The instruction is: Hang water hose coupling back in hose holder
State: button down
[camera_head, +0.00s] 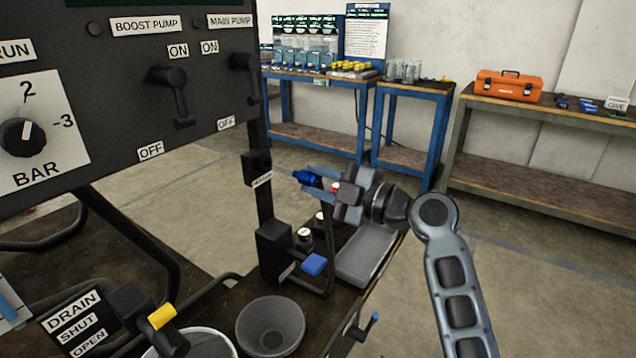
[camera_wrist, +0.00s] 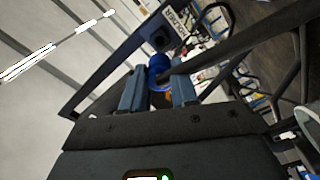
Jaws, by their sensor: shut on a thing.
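The blue water hose coupling (camera_head: 306,177) is between the fingers of my gripper (camera_head: 319,181), which is shut on it. In the wrist view the blue coupling (camera_wrist: 157,72) shows between the two finger pads of my gripper (camera_wrist: 158,88). A black block (camera_head: 257,164) on the upright post, with a small white label below it, looks like the hose holder. The coupling's free end faces this block, with a small gap in the head view. In the wrist view the block (camera_wrist: 161,39) is just beyond the coupling. My fingers hide part of the coupling.
Below are a blue-handled valve (camera_head: 314,264), a grey tray (camera_head: 366,255) and a grey bowl (camera_head: 270,326). The pump control panel (camera_head: 130,80) fills the upper left. A yellow-handled drain valve (camera_head: 162,316) is at lower left. Workbenches stand at the back, with open floor before them.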

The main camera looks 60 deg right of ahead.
aim_at(301, 176)
jog(key=shift+s+a+f+b, duration=0.1)
jog(key=shift+s+b, duration=0.05)
jog(key=shift+b, duration=0.4)
jog(key=shift+w+b, duration=0.45)
jog(key=shift+w, duration=2.4)
jog(key=shift+b, duration=1.25)
jog(key=shift+w+a+b, duration=0.1)
jog(key=shift+w+b, duration=0.55)
jog(key=shift+w, duration=0.8)
jog(key=c, duration=0.8)
grip_release()
jog(key=shift+s, duration=3.9)
